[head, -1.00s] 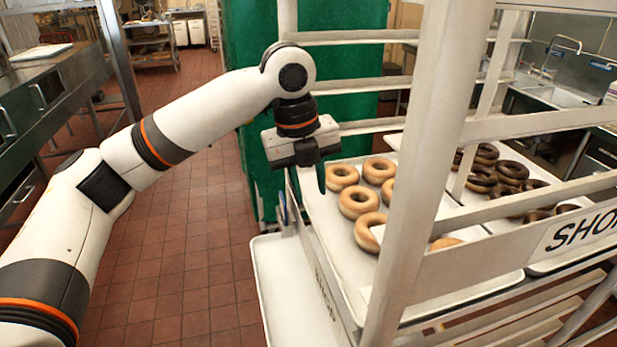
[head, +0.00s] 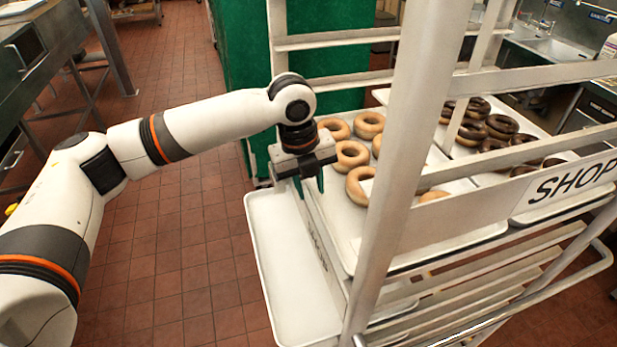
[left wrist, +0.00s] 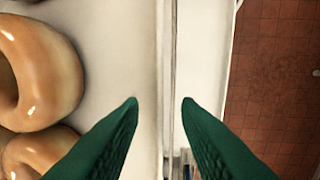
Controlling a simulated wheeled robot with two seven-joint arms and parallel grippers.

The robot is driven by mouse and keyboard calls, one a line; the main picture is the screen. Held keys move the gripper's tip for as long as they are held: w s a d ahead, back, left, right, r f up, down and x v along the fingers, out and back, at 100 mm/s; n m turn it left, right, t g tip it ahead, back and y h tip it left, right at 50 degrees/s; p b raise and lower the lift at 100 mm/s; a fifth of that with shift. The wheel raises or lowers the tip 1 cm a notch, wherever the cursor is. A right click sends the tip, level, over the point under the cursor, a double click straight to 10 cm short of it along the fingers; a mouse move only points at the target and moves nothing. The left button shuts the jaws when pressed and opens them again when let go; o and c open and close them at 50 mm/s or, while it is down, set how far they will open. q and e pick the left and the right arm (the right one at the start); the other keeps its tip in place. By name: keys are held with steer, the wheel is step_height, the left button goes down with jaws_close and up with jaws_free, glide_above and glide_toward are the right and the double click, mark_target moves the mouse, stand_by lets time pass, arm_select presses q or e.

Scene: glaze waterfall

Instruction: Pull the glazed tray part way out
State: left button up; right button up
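The glazed tray (head: 341,228) is white and holds several shiny light-brown doughnuts (head: 353,155). It sits on a rack level, with its left edge facing my arm. Rack posts hide part of it. My left gripper (head: 311,188) points down at this edge. In the left wrist view its green fingers (left wrist: 160,104) are apart, with the tray's rim (left wrist: 160,60) running between them. Doughnuts (left wrist: 35,75) lie left of the fingers. I cannot tell whether either finger touches the rim. My right gripper is out of view.
A white rack (head: 415,130) with thick posts and rails surrounds the tray. A tray of dark doughnuts (head: 500,128) lies to the right. An empty white tray (head: 275,255) juts out lower left. A green cabinet (head: 240,60) stands behind. The red tiled floor (head: 180,240) at left is clear.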

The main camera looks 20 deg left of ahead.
arm_select(q)
jaws_close()
stand_by(1.4)
